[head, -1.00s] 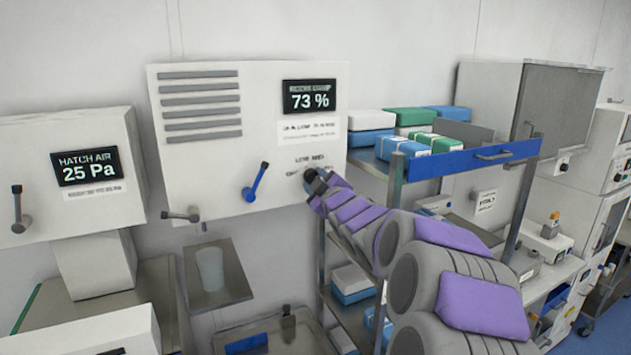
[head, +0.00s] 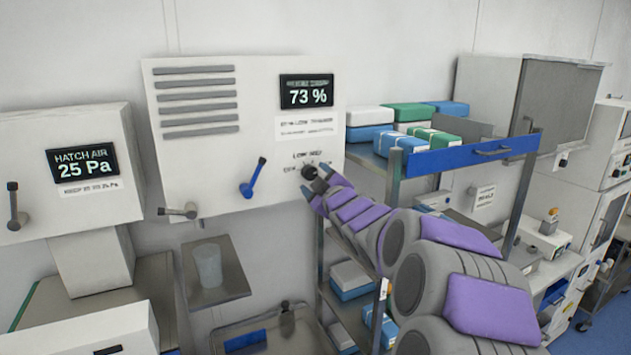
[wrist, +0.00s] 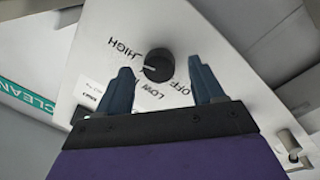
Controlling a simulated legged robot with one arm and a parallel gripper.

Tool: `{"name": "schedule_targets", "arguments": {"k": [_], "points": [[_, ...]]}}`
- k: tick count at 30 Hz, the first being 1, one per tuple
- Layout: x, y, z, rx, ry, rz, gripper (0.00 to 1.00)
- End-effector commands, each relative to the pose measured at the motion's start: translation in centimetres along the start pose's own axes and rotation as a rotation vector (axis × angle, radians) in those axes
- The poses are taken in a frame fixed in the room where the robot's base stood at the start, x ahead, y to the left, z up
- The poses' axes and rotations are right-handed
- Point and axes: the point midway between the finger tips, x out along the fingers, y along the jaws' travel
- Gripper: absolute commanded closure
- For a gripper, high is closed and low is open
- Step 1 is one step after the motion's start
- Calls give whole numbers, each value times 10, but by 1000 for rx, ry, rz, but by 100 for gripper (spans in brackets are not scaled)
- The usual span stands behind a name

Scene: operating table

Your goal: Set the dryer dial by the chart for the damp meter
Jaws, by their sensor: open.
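The dryer dial (head: 309,172) is a round black knob on the lower right of the white wall unit. In the wrist view the dial (wrist: 158,65) has a pale mark pointing roughly left, with upside-down HIGH, OFF and LOW labels around it; another label is partly hidden. The damp meter (head: 306,91) reads 73 %; its heading is blurred. The chart (head: 307,127) is a white label below it, too blurred to read. My gripper (wrist: 160,68) is open, its fingers on either side of the dial in that view, with no visible contact.
A blue lever (head: 254,180) and a grey lever (head: 178,211) stick out from the unit. A hatch air display (head: 82,164) reads 25 Pa at the left. A cup (head: 207,265) stands below.

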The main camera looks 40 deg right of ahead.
Motion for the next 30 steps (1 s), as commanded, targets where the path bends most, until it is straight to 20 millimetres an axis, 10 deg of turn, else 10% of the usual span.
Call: {"name": "schedule_targets", "arguments": {"k": [21, 30], "points": [[-130, 1, 4, 3, -4, 2, 33], [-156, -1, 4, 2, -4, -3, 33]]}}
